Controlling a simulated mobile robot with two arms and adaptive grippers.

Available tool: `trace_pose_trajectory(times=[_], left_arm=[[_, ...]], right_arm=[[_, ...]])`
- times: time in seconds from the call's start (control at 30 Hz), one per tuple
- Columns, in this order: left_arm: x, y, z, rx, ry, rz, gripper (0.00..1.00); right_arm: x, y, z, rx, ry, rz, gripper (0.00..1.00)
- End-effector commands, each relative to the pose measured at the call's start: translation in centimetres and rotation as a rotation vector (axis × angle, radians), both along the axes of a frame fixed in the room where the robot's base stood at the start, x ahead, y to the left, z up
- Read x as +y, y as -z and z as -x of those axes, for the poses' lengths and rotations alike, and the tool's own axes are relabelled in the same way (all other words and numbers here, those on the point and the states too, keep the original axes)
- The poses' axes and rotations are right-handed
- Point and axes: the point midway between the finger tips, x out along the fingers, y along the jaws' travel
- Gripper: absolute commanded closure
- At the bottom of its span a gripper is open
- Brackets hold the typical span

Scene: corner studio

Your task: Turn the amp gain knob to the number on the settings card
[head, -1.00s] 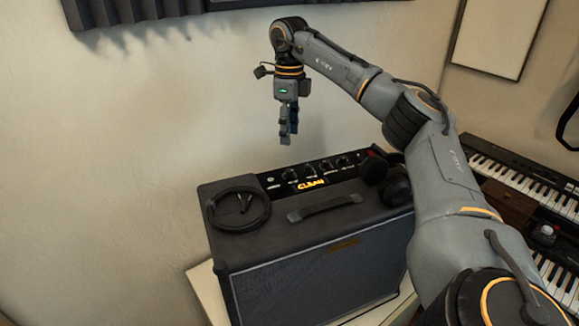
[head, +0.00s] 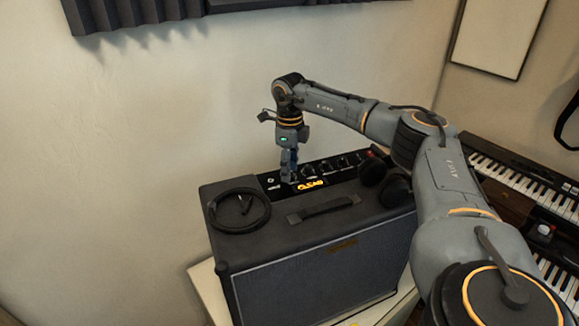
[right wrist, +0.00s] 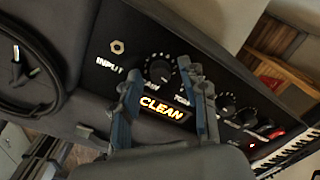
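The black amp (head: 325,262) stands on a light surface, with a control panel along its top back edge. My right gripper (head: 288,178) points straight down over the left part of that panel. In the right wrist view its two fingers are apart, one on each side of the black gain knob (right wrist: 160,69). I cannot tell whether they touch it; its label is partly covered. A lit CLEAN display (right wrist: 162,108) sits beside the knob. The settings card is not visible, and neither is my left gripper.
A coiled cable (head: 238,210) lies on the amp's left top, also in the right wrist view. A handle (head: 323,208) and black headphones (head: 385,182) are on the top. More knobs (right wrist: 228,103) line the panel. Keyboards (head: 520,180) stand at right.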

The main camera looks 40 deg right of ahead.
Motion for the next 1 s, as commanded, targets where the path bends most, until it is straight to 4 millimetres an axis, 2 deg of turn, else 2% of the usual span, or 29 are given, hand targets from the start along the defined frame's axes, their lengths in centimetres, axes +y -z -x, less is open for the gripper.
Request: trace_pose_trajectory(times=[0.03, 0.17, 0.2, 0.33, 0.53, 0.83, 0.87, 0.97, 1.0], left_arm=[[0.0, 0.0, 0.0, 0.0, 0.0, 0.0, 0.6], [0.0, 0.0, 0.0, 0.0, 0.0, 0.0, 0.6], [0.0, 0.0, 0.0, 0.0, 0.0, 0.0, 0.6], [0.0, -0.1, 0.0, 0.0, 0.0, 0.0, 0.6], [0.0, -1.2, 0.0, 0.0, 0.0, 0.0, 0.6], [0.0, -1.1, 0.0, 0.0, 0.0, 0.0, 0.6], [0.0, -1.1, 0.0, 0.0, 0.0, 0.0, 0.6], [0.0, -1.1, 0.0, 0.0, 0.0, 0.0, 0.6], [0.0, -1.1, 0.0, 0.0, 0.0, 0.0, 0.6]], right_arm=[[0.0, 0.0, 0.0, 0.0, 0.0, 0.0, 0.7], [0.0, 0.0, 0.0, 0.0, 0.0, 0.0, 0.96], [0.0, 0.0, 0.0, 0.0, 0.0, 0.0, 1.0], [0.0, -0.1, 0.0, 0.0, 0.007, 0.0, 1.0], [0.0, -0.2, 0.0, 0.003, 0.119, -0.001, 1.0], [0.0, -0.1, -0.1, 0.0, 0.142, 0.001, 1.0], [0.0, -0.1, -0.1, 0.0, 0.142, 0.001, 0.76], [0.0, -0.1, -0.1, 0.0, 0.141, 0.001, 0.56], [0.0, -0.1, -0.1, 0.0, 0.141, 0.001, 0.56]])
